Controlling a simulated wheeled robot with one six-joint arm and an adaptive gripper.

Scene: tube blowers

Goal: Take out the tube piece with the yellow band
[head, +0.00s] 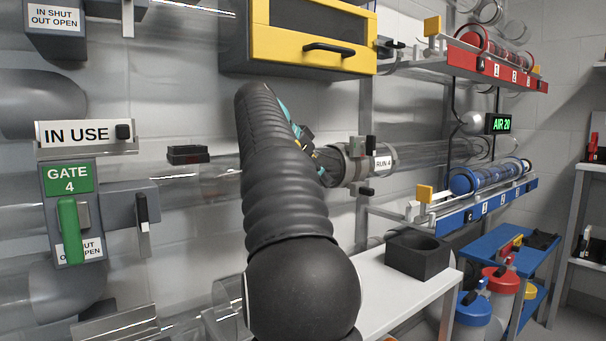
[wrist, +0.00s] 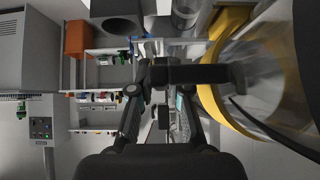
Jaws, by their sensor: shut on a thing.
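The tube piece with the yellow band (wrist: 213,88) shows at the right of the wrist view as a wide clear tube with a yellow ring. My gripper (wrist: 164,82) is shut on a dark handle (wrist: 205,73), a bar that reaches across to the yellow band. I cannot tell how the bar is fixed to the tube piece. In the head view, my arm hides the band and most of the gripper. A clear tube run shows on both sides of the arm, with a grey collar (head: 348,160) and a "RUN 4" label at its right.
A gate 4 box (head: 71,210) with a green lever and an "IN USE" sign (head: 84,133) are at left. A yellow-framed cabinet (head: 312,45) hangs above. A white bench (head: 400,293) with a dark open box (head: 417,255) stands below right. Red and blue racks (head: 475,213) are at right.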

